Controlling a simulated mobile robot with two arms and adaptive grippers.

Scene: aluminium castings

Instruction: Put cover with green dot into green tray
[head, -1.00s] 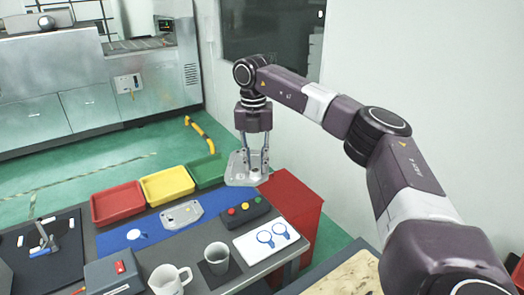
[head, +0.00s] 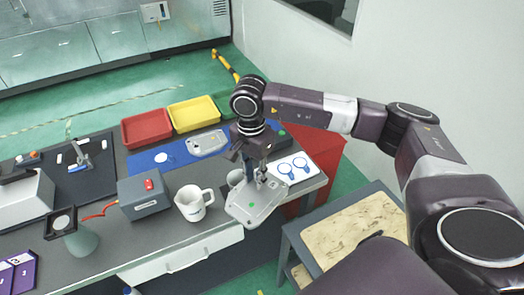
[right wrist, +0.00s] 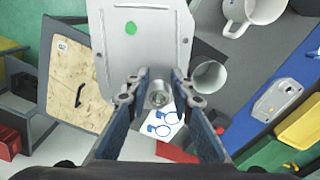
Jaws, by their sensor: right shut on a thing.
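The cover with the green dot (head: 247,209) is a flat, pale metal plate, tilted, in the air past the table's front edge. My right gripper (head: 262,178) is shut on it at a small boss near one end. In the right wrist view the cover (right wrist: 140,50) shows its green dot, with my fingers (right wrist: 158,97) closed around the boss. My left gripper is not in view.
The red tray (head: 146,129) and yellow tray (head: 194,113) stand at the back. Another metal cover (head: 207,143) lies on the blue mat (head: 150,160). A white mug (head: 192,204), a grey cup (head: 236,178) and a white card (head: 292,169) are near the held cover. A wooden-topped stand (head: 355,230) is at right.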

